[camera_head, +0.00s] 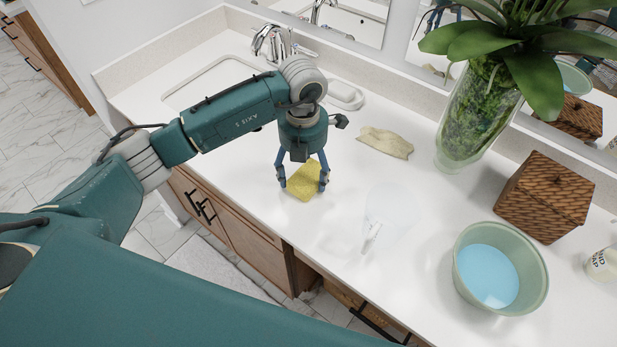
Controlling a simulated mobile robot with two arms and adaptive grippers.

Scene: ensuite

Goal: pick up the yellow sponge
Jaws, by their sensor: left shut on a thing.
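The yellow sponge (303,183) is on or just above the white counter, near its front edge; I cannot tell whether it touches the surface. My left gripper (302,184) points down over it, with its blue fingers on either side, shut on the sponge. The fingers and the wrist above hide part of the sponge. My right gripper is not in view.
A clear, see-through item (388,215) lies right of the sponge. A beige cloth (386,142) lies behind it. A glass vase with a plant (475,115), a woven box (546,197) and a bowl of blue liquid (500,270) stand to the right. The sink (215,82) is behind my arm.

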